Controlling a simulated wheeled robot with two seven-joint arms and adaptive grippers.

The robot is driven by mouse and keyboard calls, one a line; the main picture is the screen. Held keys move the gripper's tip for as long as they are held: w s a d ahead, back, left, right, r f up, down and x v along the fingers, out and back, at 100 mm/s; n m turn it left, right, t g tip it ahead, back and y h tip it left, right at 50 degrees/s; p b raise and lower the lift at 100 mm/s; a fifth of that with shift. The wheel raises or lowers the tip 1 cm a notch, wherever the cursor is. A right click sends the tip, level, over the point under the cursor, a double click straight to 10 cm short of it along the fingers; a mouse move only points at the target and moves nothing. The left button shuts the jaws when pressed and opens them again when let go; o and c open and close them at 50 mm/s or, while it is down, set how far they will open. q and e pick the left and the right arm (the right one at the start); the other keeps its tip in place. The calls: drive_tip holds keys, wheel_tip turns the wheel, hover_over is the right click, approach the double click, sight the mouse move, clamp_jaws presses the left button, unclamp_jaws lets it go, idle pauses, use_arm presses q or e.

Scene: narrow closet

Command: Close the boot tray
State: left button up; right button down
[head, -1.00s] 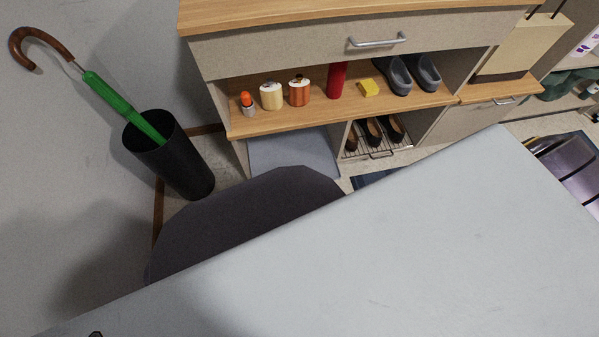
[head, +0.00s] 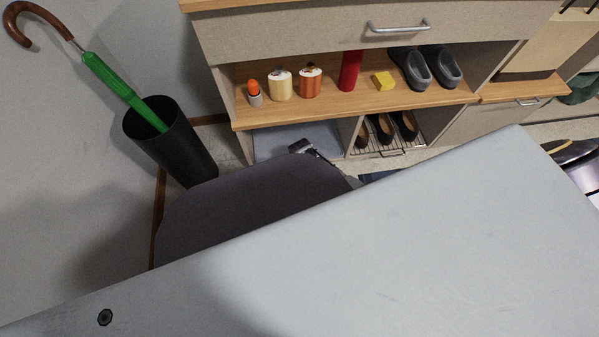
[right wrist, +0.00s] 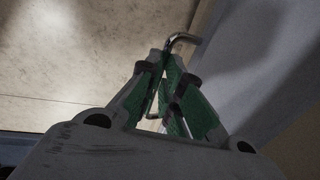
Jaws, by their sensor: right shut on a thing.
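The boot tray (head: 372,150) is a low wire rack with dark brown shoes (head: 382,130) on it, in the lower compartment of the cabinet in the head view. A dark pull shows at its front edge. In the right wrist view my right gripper (right wrist: 171,62), with green finger pads, is closed around a thin bent metal bar (right wrist: 182,38), which looks like a handle. I cannot tell from this view how the bar joins the tray. A small dark part of my arm shows left of the tray in the head view; its fingertips are hidden. My left gripper is not in view.
A drawer with a metal handle (head: 398,28) is above. A black umbrella stand (head: 172,150) with a green umbrella stands at left.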

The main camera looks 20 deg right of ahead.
drive_tip(key=shift+w, duration=0.1)
drive_tip(key=c, duration=1.6)
unclamp_jaws()
drive_tip(key=shift+w+f, duration=0.15)
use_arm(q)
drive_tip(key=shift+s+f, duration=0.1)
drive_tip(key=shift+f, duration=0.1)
use_arm(e)
drive_tip(key=shift+o, duration=0.2)
drive_tip(key=shift+w, duration=0.2)
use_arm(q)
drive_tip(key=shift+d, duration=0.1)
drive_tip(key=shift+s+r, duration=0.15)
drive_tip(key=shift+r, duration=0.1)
use_arm(e)
drive_tip(key=shift+s, duration=0.15)
drive_tip(key=shift+r, duration=0.25)
drive_tip(key=shift+s+r, duration=0.1)
drive_tip(key=shift+s, duration=0.05)
wheel_tip(320, 180, up, 7)
drive_tip(key=shift+s, duration=0.35)
